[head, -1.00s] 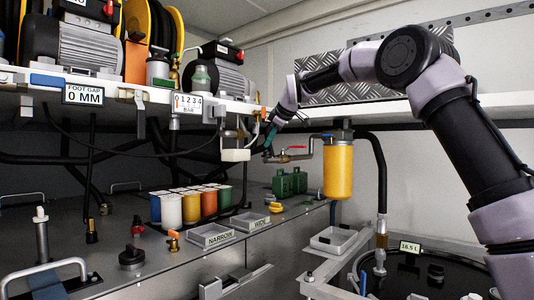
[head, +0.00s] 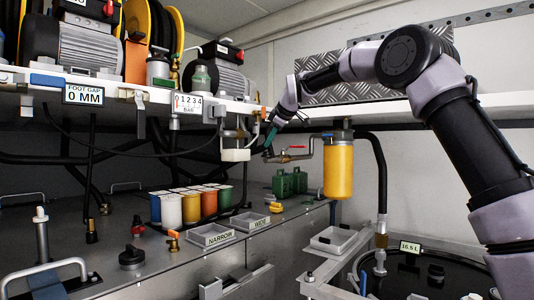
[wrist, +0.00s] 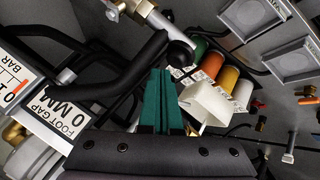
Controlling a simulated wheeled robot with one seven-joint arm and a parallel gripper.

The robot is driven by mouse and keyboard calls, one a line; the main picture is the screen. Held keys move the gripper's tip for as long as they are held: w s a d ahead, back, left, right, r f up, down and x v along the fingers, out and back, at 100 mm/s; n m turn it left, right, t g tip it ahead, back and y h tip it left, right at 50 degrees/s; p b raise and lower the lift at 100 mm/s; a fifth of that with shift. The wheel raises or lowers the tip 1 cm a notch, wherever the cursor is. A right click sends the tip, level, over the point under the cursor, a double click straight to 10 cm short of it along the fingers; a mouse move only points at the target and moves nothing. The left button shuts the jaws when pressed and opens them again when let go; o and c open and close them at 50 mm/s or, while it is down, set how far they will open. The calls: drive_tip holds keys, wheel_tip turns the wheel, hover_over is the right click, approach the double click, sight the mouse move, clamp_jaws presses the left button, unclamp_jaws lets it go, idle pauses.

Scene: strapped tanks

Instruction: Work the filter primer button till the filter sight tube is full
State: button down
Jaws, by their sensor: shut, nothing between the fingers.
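My gripper (head: 270,136) is left of that valve, below the shelf edge. In the wrist view the green fingers of my gripper (wrist: 155,75) are together, with nothing between them. A dark rounded end of a black bar (wrist: 180,52) is just beyond and right of the fingertips; I cannot tell whether they touch. I cannot clearly make out the filter primer button or the filter sight tube, nor any fluid level.
A pale cup-like part (head: 235,150) hangs under the shelf, left of my gripper. A black hose (head: 378,180) runs down right of the filter.

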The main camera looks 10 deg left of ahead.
drive_tip(key=shift+f, duration=0.1)
idle(0.4)
drive_tip(key=shift+f, duration=0.3)
drive_tip(key=shift+f, duration=0.55)
idle(0.8)
drive_tip(key=shift+r, duration=0.95)
drive_tip(key=shift+r, duration=2.5)
